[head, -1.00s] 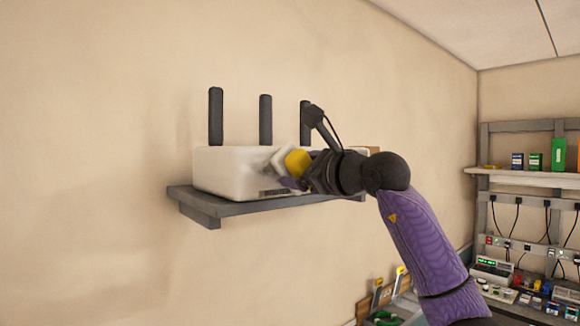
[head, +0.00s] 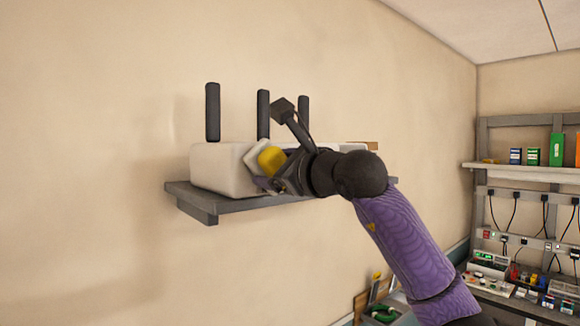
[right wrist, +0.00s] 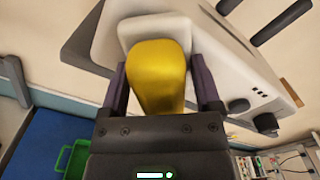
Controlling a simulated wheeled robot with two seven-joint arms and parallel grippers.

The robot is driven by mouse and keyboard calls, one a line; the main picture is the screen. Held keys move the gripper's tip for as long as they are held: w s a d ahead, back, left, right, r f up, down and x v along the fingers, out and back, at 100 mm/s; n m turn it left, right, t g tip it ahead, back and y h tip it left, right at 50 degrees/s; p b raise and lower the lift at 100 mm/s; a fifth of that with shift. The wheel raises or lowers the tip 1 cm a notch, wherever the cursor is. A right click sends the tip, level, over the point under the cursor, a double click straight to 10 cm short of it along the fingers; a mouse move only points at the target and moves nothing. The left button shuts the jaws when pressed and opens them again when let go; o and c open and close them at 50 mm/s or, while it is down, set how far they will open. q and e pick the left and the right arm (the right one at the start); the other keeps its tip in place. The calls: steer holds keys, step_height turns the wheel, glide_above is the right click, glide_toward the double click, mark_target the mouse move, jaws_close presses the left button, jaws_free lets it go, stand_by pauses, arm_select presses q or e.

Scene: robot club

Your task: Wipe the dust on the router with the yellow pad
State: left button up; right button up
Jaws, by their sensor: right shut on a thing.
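The white router (head: 215,170) with three dark antennas stands on a grey wall shelf (head: 210,200). It also shows in the right wrist view (right wrist: 225,60), with knobs on its face. My right gripper (head: 270,175) is shut on the yellow pad (head: 271,159), whose yellow grip (right wrist: 158,75) sits between both fingers in the right wrist view. The pad's pale front (right wrist: 152,28) is against or very close to the router's front; contact cannot be told. Dust on the router cannot be made out. My left gripper is not in view.
A small brown thing (head: 365,145) lies at the shelf's right end. A wall rack (head: 515,170) with boxes and cables stands at the far right, above a cluttered bench. The wall left of the router is bare.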

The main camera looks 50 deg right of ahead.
steer(key=shift+w+a, duration=0.15)
steer(key=shift+a, duration=0.95)
steer(key=shift+w+a, duration=0.1)
steer(key=shift+a, duration=1)
steer(key=shift+d, duration=0.1)
steer(key=shift+s, duration=0.2)
steer(key=b, duration=0.2)
glide_toward(244, 168)
steer(key=shift+w+r, duration=0.1)
steer(key=shift+w, duration=0.35)
